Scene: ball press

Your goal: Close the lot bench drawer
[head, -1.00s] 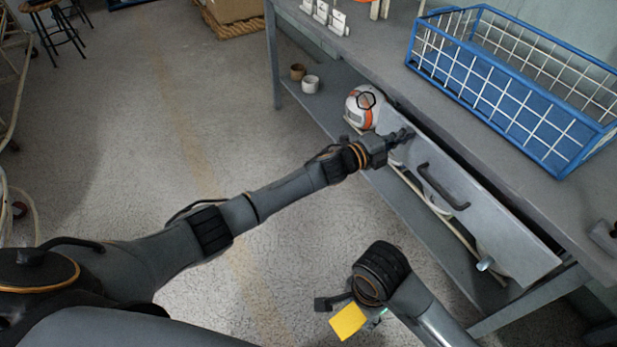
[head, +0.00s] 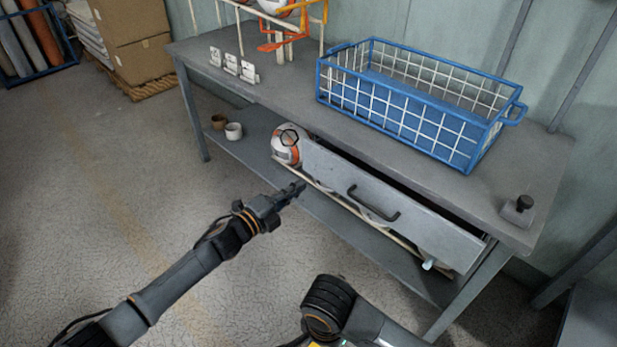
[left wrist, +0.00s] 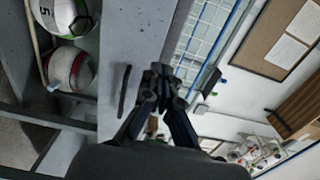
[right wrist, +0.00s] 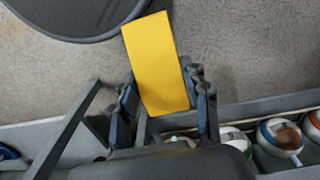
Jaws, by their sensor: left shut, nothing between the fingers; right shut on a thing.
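The lot bench drawer (head: 420,232) is a grey panel with a dark handle (head: 375,206) under the bench top. A dark gap shows along its top edge, so it stands partly open. My left gripper (head: 292,189) is shut and empty in front of the drawer's left end, below the striped ball; contact is not clear. The left wrist view shows its closed fingertips (left wrist: 163,82) beside the drawer handle (left wrist: 123,90). My right gripper (right wrist: 165,95) is shut on a yellow block (right wrist: 156,62); in the head view it is mostly cut off at the bottom edge.
A blue wire basket (head: 400,105) stands on the bench top (head: 290,97). A dark knobbed block (head: 518,210) is at the right corner.

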